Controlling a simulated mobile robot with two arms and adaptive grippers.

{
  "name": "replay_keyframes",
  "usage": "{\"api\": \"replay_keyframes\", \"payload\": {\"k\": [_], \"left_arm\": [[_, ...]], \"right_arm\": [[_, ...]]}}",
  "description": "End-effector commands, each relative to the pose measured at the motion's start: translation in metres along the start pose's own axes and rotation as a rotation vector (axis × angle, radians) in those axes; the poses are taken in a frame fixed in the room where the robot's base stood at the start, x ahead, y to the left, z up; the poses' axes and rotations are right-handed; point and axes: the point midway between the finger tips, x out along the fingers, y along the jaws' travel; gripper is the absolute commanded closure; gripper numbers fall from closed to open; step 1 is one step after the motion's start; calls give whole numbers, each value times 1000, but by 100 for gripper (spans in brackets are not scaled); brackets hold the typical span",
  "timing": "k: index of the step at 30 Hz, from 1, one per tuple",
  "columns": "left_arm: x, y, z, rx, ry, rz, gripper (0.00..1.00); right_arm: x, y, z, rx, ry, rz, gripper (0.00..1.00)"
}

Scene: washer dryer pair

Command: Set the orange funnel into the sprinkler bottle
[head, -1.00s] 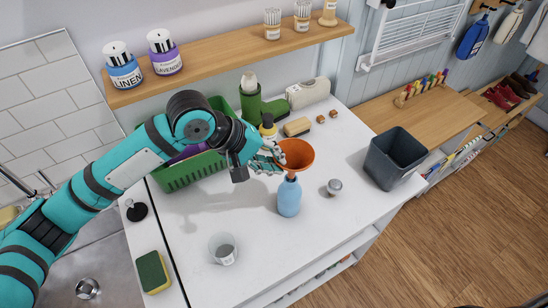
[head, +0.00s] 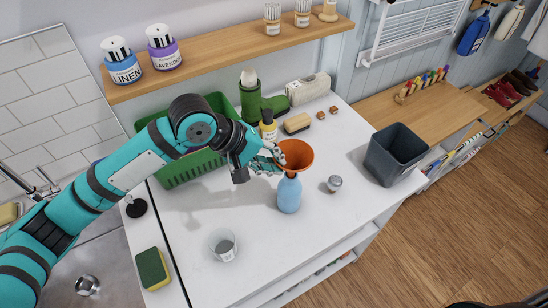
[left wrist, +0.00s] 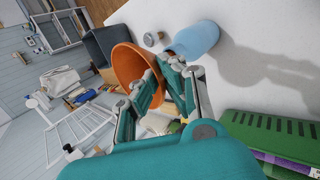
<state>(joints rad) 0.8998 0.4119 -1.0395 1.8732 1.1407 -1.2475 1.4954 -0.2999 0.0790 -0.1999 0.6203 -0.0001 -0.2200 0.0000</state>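The orange funnel (head: 296,154) is wide end up over the light blue sprinkler bottle (head: 289,194), its narrow end at the bottle's mouth. I cannot tell how deep the stem sits. The bottle stands upright on the white counter. My left gripper (head: 273,158) is shut on the funnel from its left side. In the left wrist view, the fingers (left wrist: 163,82) are against the orange funnel (left wrist: 128,64), and the blue bottle (left wrist: 196,40) is beside them; the fingers hide part of the funnel. My right gripper is not in view.
A small grey sprinkler cap (head: 335,183) stands right of the bottle. A dark bin (head: 393,158) is at the counter's right end. A clear cup (head: 222,245) stands front left.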

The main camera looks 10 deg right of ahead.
Motion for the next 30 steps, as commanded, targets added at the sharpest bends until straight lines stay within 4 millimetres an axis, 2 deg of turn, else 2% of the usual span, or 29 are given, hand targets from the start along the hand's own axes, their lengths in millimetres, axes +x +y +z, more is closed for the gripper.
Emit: {"api": "replay_keyframes", "payload": {"k": [24, 30], "left_arm": [[8, -7, 0, 0, 0, 0, 100], [8, -7, 0, 0, 0, 0, 71]], "right_arm": [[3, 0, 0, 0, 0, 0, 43], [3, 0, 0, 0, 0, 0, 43]]}}
